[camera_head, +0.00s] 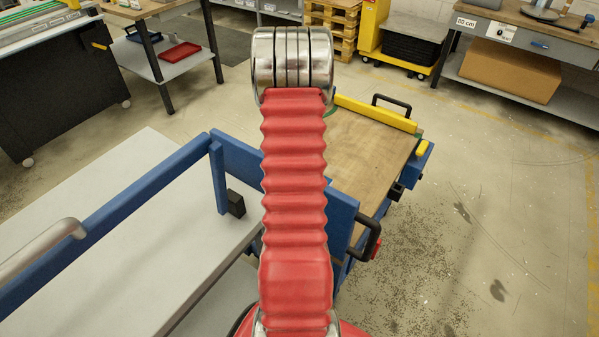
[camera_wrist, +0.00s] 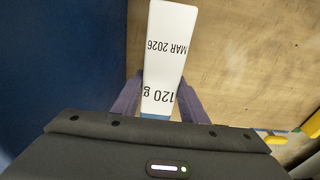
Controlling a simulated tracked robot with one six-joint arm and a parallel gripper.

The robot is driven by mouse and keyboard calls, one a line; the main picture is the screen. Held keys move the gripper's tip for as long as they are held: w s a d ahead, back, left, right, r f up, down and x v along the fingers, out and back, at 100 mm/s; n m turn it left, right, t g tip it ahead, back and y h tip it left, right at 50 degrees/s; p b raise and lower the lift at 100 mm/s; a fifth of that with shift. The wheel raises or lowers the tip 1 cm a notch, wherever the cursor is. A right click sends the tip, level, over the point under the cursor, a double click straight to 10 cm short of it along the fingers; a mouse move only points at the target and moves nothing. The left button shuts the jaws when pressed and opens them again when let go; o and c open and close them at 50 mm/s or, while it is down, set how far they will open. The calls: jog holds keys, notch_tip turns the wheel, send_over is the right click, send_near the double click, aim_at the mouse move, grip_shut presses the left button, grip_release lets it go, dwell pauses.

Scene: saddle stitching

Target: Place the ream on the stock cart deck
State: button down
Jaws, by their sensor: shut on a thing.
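The ream (camera_wrist: 168,48) shows in the wrist view as a narrow white face printed "120 g" and "MAR 2026", with a blue edge near my gripper. My gripper (camera_wrist: 160,80) is shut on it, one dark finger on each side. The wooden stock cart deck (camera_head: 370,155) lies right of my red arm in the head view. Its bare wood also fills the wrist view (camera_wrist: 235,60) behind the ream. I cannot tell whether the ream touches the deck. In the head view my arm hides the gripper and the ream.
A blue panel (camera_head: 342,210) stands along the deck's near edge; blue also fills the wrist view's left side. A yellow bar (camera_head: 375,113) and a black handle (camera_head: 392,102) are at the far edge. A grey table (camera_head: 130,215) is at left. Floor at right is clear.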

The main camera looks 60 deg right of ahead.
jog(key=shift+f, duration=1.9)
jog(key=c, duration=1.1)
grip_release()
jog(key=r, duration=0.8)
jog(key=w+r, duration=0.1)
jog(key=r, duration=0.3)
jog(key=shift+w+d, duration=0.1)
